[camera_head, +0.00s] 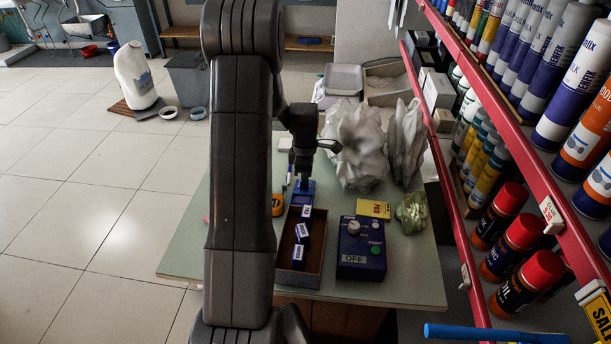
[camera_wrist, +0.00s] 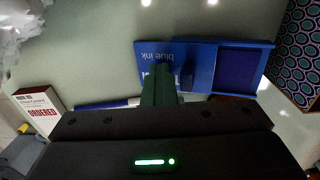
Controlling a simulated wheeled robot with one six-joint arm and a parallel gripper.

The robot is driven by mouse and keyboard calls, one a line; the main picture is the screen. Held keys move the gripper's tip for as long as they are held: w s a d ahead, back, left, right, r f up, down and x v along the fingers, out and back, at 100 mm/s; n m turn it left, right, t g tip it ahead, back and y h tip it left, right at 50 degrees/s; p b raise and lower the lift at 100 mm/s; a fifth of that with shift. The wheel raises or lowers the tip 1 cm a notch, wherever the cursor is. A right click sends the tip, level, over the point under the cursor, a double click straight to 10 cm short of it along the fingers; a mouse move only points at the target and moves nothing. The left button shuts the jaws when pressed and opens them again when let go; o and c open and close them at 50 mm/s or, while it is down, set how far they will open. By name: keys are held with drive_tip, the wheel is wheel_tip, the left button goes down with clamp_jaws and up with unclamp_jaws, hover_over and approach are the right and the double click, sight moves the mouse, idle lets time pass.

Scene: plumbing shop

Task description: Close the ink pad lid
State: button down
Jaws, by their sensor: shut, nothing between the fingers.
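The blue ink pad (camera_head: 302,186) lies on the table at the far end of the stamp tray, directly below my gripper (camera_head: 303,174). In the wrist view the ink pad's dark pad surface (camera_wrist: 240,68) lies uncovered in its blue frame on the right. The lid (camera_wrist: 185,50), lettered "blue ink", lies to the left of the pad, and a small dark blue knob (camera_wrist: 188,76) stands on it. My gripper's fingers (camera_wrist: 160,78) are shut and empty, over the lid just left of the knob. They hide part of the lettering. I cannot tell whether they touch the lid or knob.
A brown tray (camera_head: 317,262) with several blue stamps lies nearer, beside a blue control box (camera_head: 362,262) marked "OFF". An orange tape measure (camera_head: 277,205) is left of the tray. Large crumpled pale forms (camera_head: 356,145) stand to the right. A white box (camera_wrist: 40,108) reads "ORDERED".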

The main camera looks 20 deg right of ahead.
sight(303, 194)
drive_tip(key=shift+s+a+f+b, duration=0.2)
drive_tip(key=shift+s+a, duration=0.35)
drive_tip(key=shift+s, duration=0.3)
drive_tip(key=shift+s+a+f+b, duration=0.1)
drive_tip(key=shift+s+a+b, duration=0.15)
drive_tip(key=shift+s+a, duration=0.45)
drive_tip(key=shift+s+a+f+b, duration=0.2)
drive_tip(key=shift+s+a, duration=0.15)
drive_tip(key=shift+s, duration=0.7)
drive_tip(key=shift+w+d, duration=0.1)
drive_tip(key=shift+w, duration=0.1)
drive_tip(key=shift+r, duration=0.2)
drive_tip(key=shift+w+d+r+p, duration=0.15)
drive_tip(key=shift+w+r+p, duration=0.05)
drive_tip(key=shift+r+p, duration=0.65)
drive_tip(key=shift+w+d+r+p, duration=0.1)
drive_tip(key=shift+r+p, duration=1.55)
drive_tip(key=shift+r, duration=1.05)
